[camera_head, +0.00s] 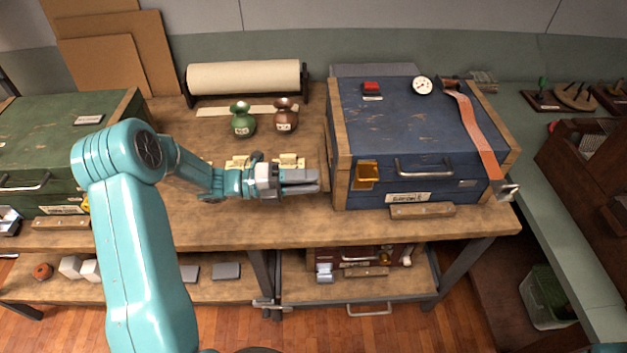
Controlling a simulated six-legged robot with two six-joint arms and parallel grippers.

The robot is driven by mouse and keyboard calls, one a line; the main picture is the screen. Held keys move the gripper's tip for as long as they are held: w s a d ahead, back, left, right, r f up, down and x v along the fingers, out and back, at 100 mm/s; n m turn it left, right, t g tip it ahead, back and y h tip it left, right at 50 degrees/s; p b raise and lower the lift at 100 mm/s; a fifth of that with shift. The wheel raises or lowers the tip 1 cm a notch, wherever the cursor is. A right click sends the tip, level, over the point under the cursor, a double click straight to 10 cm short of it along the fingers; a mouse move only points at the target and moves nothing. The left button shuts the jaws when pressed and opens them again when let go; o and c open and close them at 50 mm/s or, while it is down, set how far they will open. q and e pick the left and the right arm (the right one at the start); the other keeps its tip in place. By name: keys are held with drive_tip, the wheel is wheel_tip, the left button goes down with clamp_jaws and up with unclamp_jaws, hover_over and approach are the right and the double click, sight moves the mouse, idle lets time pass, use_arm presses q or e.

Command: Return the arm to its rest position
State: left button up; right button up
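My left arm is teal and comes in from the lower left, bending at the elbow. Its gripper (300,182) reaches right over the wooden table (250,222), just left of the blue chest (400,130). The grey fingers lie close together, and I see nothing held between them. I cannot tell whether a narrow gap is left. My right gripper does not show.
A green vase (243,124) and a brown vase (284,118) stand behind the gripper, before a paper roll (243,77). A green chest (60,140) is at left. An open drawer (355,290) sits under the table. Wooden floor is free in front.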

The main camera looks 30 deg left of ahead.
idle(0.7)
use_arm(q)
drive_tip(key=s+d+f+m+g+h, duration=0.1)
drive_tip(key=s+d+f+m+g, duration=0.2)
drive_tip(key=d, duration=0.5)
drive_tip(key=s+d+f+m+g+h, duration=0.1)
drive_tip(key=s+d+f+g, duration=0.15)
drive_tip(key=d+g, duration=0.4)
drive_tip(key=s+d+f+m+g+y, duration=0.4)
drive_tip(key=s+d+f+m, duration=0.3)
drive_tip(key=s, duration=0.3)
drive_tip(key=s+a+f+m+g+y, duration=0.25)
drive_tip(key=s+f+m+y, duration=0.7)
drive_tip(key=m, duration=0.65)
drive_tip(key=w+a+f+m+t, duration=0.2)
drive_tip(key=m+t, duration=0.4)
drive_tip(key=m, duration=0.6)
drive_tip(key=shift+w+a+f, duration=0.25)
drive_tip(key=shift+w+f, duration=0.4)
drive_tip(key=shift+w, duration=0.6)
